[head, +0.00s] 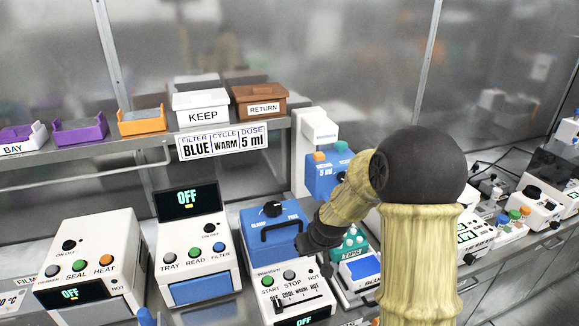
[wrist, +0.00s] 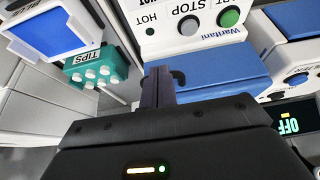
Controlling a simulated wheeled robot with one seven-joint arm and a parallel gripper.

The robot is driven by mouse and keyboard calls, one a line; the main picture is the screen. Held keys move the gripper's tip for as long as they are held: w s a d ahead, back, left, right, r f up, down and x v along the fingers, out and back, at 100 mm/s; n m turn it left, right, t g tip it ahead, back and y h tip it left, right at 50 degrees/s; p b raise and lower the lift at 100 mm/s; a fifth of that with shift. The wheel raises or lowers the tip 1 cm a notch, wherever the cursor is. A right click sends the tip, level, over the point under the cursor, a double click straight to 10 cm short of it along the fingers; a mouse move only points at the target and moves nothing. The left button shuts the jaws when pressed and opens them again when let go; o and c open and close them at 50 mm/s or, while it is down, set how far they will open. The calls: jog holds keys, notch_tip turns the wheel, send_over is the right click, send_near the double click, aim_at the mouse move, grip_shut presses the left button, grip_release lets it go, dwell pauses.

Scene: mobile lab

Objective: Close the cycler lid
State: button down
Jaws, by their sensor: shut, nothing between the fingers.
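The cycler (head: 290,294) is a white box with START and STOP buttons and a slider on its front. Its blue lid (head: 288,253) has a black bar handle and a black knob above it. In the wrist view the lid (wrist: 222,75) shows upside down beside the white panel. My gripper (wrist: 158,84) is shut and empty, its fingers at the lid's edge close to a black hooked part of the handle (wrist: 179,76). Contact is unclear. In the head view the dark wrist is at the lid's right side and hides the fingertips.
A white reader (head: 205,262) and a sealer (head: 98,285) stand to the left. A teal tips rack (head: 350,243) and a blue-screened device (head: 362,270) stand close on the right. A shelf with KEEP (head: 202,115) and RETURN (head: 262,107) boxes is behind.

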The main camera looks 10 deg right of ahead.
jog(key=shift+s+f, duration=0.2)
jog(key=shift+f, duration=0.4)
jog(key=s+d+r+p, duration=0.1)
jog(key=s+r, duration=0.3)
jog(key=s, duration=0.6)
jog(key=shift+s+d+r, duration=0.2)
jog(key=shift+d+r, duration=0.15)
jog(key=shift+d, duration=0.25)
dwell(0.4)
jog(key=s+r+m+g+h+p, duration=0.1)
jog(key=s+r+m+g+p, duration=0.1)
jog(key=s, duration=0.7)
jog(key=shift+s+a+r, duration=0.3)
jog(key=shift+a+r, duration=0.05)
jog(key=shift+r, duration=0.5)
